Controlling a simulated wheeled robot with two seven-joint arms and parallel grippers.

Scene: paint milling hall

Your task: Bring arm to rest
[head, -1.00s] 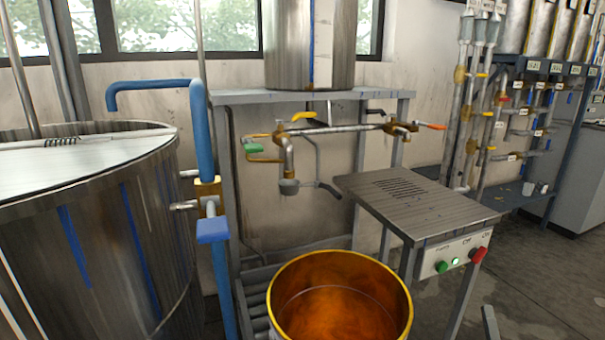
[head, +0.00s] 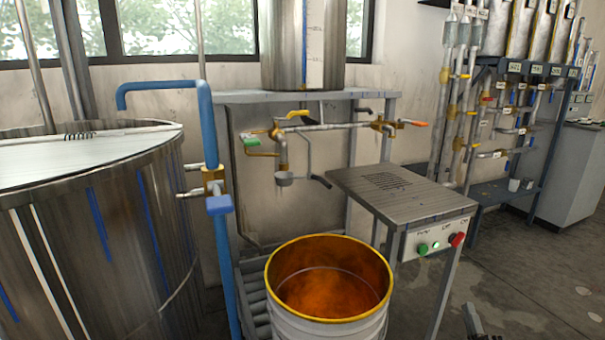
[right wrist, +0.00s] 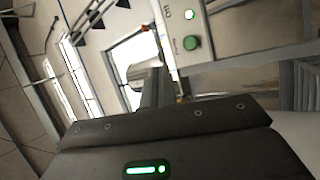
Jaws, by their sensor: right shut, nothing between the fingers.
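My right gripper (head: 471,318) shows only as narrow grey fingertips at the bottom edge of the head view, right of the control table's front leg. Its fingers are shut and hold nothing. In the right wrist view the dark gripper body with a green light fills the bottom, and the shut fingers (right wrist: 154,86) point up from it. The control panel (right wrist: 190,42) with its green buttons shows beyond them. My left gripper and arm are not in view.
A yellow-rimmed drum (head: 377,311) with orange contents stands below the pipes. The metal control table (head: 400,190) has green and red buttons. A large steel tank (head: 90,220) and blue pipe (head: 222,260) stand left. The floor (head: 540,275) at right looks clear.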

